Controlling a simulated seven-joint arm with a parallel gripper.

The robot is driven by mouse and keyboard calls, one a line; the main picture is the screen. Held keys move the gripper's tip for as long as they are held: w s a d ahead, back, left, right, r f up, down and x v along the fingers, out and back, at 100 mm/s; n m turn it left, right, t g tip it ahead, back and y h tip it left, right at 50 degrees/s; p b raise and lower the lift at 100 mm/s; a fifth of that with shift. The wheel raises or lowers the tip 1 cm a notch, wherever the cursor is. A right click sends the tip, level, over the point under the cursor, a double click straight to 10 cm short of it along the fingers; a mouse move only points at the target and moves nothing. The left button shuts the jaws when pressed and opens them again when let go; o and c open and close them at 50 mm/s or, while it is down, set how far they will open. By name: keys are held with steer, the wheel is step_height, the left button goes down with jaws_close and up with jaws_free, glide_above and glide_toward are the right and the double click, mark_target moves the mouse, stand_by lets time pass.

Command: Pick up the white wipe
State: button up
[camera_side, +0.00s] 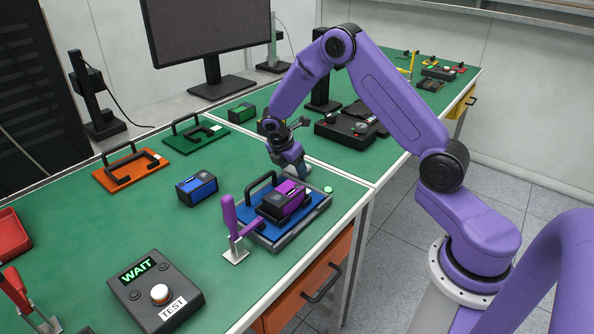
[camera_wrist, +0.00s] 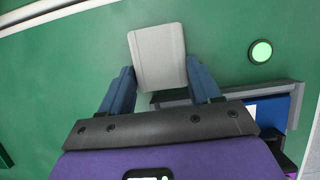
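The white wipe (camera_wrist: 157,50) is a pale, roughly rectangular cloth in the wrist view, against the green bench top. My gripper (camera_wrist: 159,66) has its two blue fingers spread to either side of the wipe. Their inner sides look very close to its edges. I cannot tell whether they touch or press it, or whether the wipe is lifted. In the side view my gripper (camera_side: 303,172) points down low over the bench, just behind the grey tray. The wipe is not clearly visible there.
The grey tray (camera_side: 322,227) holds a blue plate with a black handle and a purple device (camera_side: 283,201). A purple toggle clamp (camera_side: 233,225) stands at its left. A round green light (camera_wrist: 261,51) lies right of the wipe. A blue device (camera_side: 196,188) sits further left.

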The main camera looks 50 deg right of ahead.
mark_target(292, 170)
steer(key=shift+c, duration=0.4)
steer(key=shift+r, duration=0.5)
step_height(292, 170, up, 2)
steer(key=shift+r, duration=0.1)
steer(key=s+a+r, duration=0.1)
steer(key=s+r, duration=0.2)
steer(key=s, duration=0.1)
steer(key=s+a+r, duration=0.1)
steer(key=s+r, duration=0.2)
steer(key=s, duration=0.2)
steer(key=s+a+r, duration=0.1)
steer(key=s+r, duration=0.2)
steer(key=s, duration=0.1)
steer(key=shift+s+r, duration=0.35)
steer(key=shift+r, duration=0.05)
